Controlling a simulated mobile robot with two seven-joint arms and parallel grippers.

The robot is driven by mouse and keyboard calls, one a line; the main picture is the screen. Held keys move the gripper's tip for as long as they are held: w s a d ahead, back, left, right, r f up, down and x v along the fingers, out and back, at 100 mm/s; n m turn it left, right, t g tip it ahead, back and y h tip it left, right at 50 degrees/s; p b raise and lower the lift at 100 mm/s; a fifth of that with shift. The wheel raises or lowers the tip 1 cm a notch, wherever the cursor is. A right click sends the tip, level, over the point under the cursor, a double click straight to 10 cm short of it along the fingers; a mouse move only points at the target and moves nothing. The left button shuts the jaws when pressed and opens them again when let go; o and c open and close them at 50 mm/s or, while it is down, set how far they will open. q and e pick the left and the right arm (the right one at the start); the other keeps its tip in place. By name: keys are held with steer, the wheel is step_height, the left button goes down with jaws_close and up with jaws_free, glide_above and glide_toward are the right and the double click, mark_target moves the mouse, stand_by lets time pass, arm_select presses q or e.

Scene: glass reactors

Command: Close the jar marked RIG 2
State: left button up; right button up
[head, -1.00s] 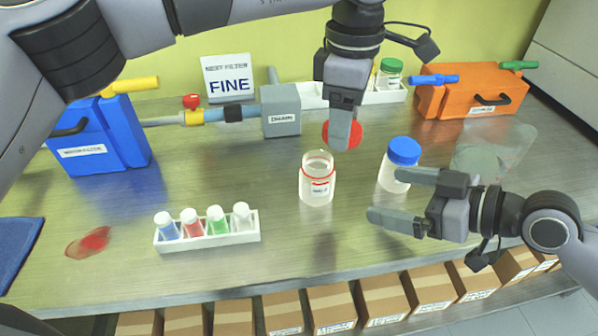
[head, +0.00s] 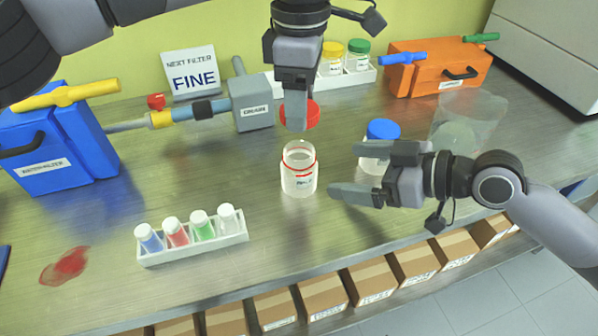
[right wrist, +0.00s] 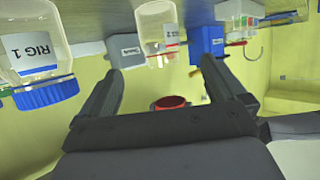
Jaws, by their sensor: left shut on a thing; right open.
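The jar marked RIG 2 (head: 298,180) is clear, open-topped and upright on the bench, with a red ring at its neck. It also shows upside down in the right wrist view (right wrist: 157,25). My left gripper (head: 295,115) points down and is shut on a red lid (head: 313,113). In the head view the lid appears just behind and above the jar mouth, apart from it. The red lid also shows in the right wrist view (right wrist: 171,103). My right gripper (head: 346,170) is open and empty, right of the jar, its fingers pointing toward it.
The RIG 1 jar (right wrist: 42,50) with a blue lid (head: 383,129) stands close behind my right gripper. A white rack (head: 195,250) of several small vials is front left. A blue box (head: 60,150), grey box (head: 252,110) and orange box (head: 435,75) stand further back. A red stain (head: 64,266) lies left.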

mark_target(312, 167)
steer(key=x, duration=1.1)
steer(key=shift+a+f, duration=0.1)
steer(key=shift+a, duration=0.05)
steer(key=c, duration=1.5)
arm_select(q)
steer(key=shift+f, duration=2.5)
steer(key=shift+f, duration=0.1)
steer(key=shift+f, duration=0.8)
steer(key=shift+f, duration=0.55)
